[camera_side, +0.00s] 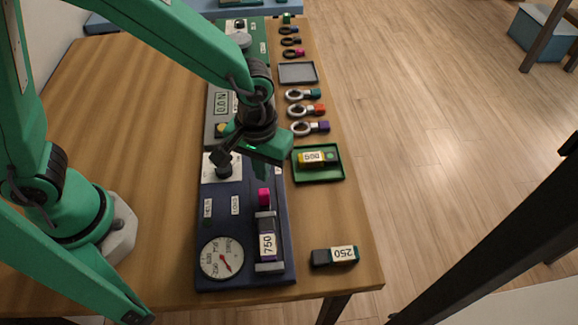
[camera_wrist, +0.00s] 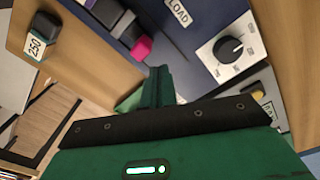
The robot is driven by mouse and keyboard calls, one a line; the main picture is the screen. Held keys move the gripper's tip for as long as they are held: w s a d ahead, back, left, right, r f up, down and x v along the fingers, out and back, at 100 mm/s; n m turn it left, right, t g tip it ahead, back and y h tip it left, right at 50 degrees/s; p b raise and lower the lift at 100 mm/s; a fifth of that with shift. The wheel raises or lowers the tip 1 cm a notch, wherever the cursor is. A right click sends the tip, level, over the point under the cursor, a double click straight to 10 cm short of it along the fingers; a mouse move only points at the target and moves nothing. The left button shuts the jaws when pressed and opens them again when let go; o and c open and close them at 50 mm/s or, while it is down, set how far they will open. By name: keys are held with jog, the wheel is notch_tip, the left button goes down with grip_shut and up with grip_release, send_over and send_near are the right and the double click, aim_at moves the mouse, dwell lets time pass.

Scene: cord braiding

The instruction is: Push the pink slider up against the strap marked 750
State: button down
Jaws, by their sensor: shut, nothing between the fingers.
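The pink slider (camera_side: 264,196) sits on the dark blue panel, at the upper end of the strap marked 750 (camera_side: 267,240) in the side view. In the wrist view the pink slider (camera_wrist: 142,47) is just beyond my fingertips, beside a dark grey block. From these views I cannot tell whether slider and strap touch. My gripper (camera_side: 267,170) is shut and empty, a little above the slider in the side picture and apart from it. Its closed fingers (camera_wrist: 158,82) point toward the panel in the wrist view.
The blue panel (camera_side: 222,220) also carries a dial gauge (camera_side: 222,258) and a black knob (camera_wrist: 229,48). A strap marked 250 (camera_side: 334,255) lies on the table to the right. A green tray (camera_side: 322,177) holds a yellow strap (camera_side: 313,158). Several ringed tools lie farther back.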

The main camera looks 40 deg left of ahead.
notch_tip(320, 180, up, 9)
dwell(0.8)
jog(key=shift+a, duration=0.1)
jog(key=s+a+r+m+t, duration=0.1)
jog(key=s+a+r+t, duration=0.1)
jog(key=a, duration=0.4)
jog(key=s+a+r+m+t, duration=0.1)
jog(key=s+a+r, duration=0.1)
jog(key=a+r, duration=0.2)
jog(key=s+a+r+m+t, duration=0.1)
jog(key=s+a+r+t, duration=0.1)
jog(key=a, duration=0.8)
jog(key=shift+s+r+t, duration=0.3)
jog(key=shift+s+r, duration=0.1)
